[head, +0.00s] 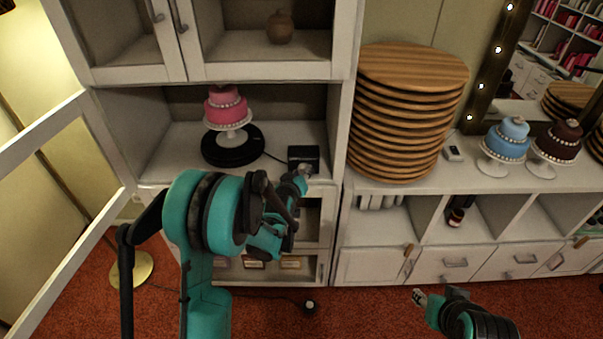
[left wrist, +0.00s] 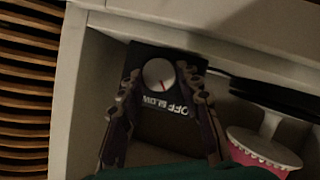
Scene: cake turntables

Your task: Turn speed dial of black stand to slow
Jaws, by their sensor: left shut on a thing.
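The black stand (head: 231,147) is a round turntable on the cabinet shelf, with a pink tiered cake (head: 226,106) on it. Its black control box (head: 303,154) sits to its right, joined by a cable. In the left wrist view the white round speed dial (left wrist: 158,72) has a red mark, pointing down toward the OFF and SLOW lettering. My left gripper (head: 302,175) is at the box, its fingers on both sides of the dial, shut on it. In the head view the dial is hard to make out behind the gripper. My right gripper (head: 418,297) is low and away from the cabinet; its jaw state is unclear.
A tall stack of wooden boards (head: 405,110) stands right of the shelf compartment, behind a dividing wall. A blue cake (head: 508,139) and a brown cake (head: 558,143) stand farther right. An open cabinet door (head: 62,205) is at the left. A plug lies on the red carpet.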

